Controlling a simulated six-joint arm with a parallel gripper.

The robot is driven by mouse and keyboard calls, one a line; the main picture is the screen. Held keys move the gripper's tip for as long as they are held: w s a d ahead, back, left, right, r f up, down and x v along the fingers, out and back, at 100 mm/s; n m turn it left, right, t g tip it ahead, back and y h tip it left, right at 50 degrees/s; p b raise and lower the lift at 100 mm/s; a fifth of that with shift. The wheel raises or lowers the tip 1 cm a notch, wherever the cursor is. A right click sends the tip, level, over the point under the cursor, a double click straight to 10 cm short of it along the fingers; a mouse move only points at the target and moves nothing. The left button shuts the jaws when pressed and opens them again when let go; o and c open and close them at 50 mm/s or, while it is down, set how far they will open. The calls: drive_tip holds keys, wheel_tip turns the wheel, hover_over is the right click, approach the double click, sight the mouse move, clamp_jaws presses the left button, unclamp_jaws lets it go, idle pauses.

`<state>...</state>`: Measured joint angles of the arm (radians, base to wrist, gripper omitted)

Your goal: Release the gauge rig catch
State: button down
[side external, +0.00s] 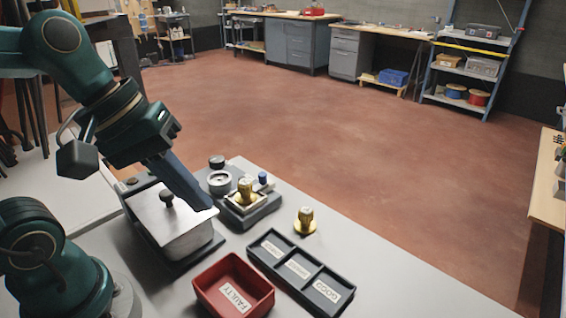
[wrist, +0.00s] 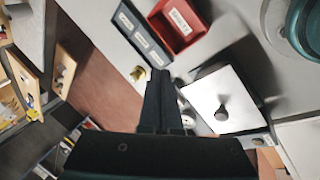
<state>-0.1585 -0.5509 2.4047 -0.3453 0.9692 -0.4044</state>
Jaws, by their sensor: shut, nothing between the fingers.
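The gauge rig (side external: 256,215) is a dark grey base right of my gripper (side external: 208,207) in the side view. A brass part (side external: 245,190) stands upright in its light square holder. A small blue-topped post (side external: 263,178) stands behind that part; I cannot tell whether it is the catch. My gripper is shut and empty, its fingers slanting down between the rig and a lidded metal box. It shows in the wrist view too (wrist: 160,78), where it hides most of the rig. I cannot tell whether it touches anything.
The metal box (side external: 172,225) has a dark knob. A red FAULTY bin (side external: 207,291) and a three-compartment tray (side external: 257,249) marked GOOD at one end stand in front. A second brass part (side external: 305,221) stands right of the rig. Table is clear at right.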

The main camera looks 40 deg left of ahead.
drive_tip(key=w+a+n+h, duration=0.3)
drive_tip(key=w+a+n, duration=0.45)
drive_tip(key=n, duration=0.55)
drive_tip(key=w+a+f+n+t, duration=0.2)
drive_tip(key=a+n, duration=0.3)
drive_tip(key=a, duration=0.1)
drive_tip(key=n+t, duration=0.1)
drive_tip(key=n, duration=0.2)
approach(256, 186)
drive_tip(key=f, duration=0.3)
drive_tip(key=shift+w, duration=0.25)
drive_tip(key=shift+w+d+f, duration=0.15)
drive_tip(key=shift+w+d, duration=0.3)
drive_tip(key=shift+w, duration=0.15)
drive_tip(key=shift+w+d+f, duration=0.15)
drive_tip(key=shift+w+d, duration=0.3)
drive_tip(key=shift+w, duration=0.15)
drive_tip(key=shift+w+d, duration=0.4)
drive_tip(key=shift+w, duration=0.2)
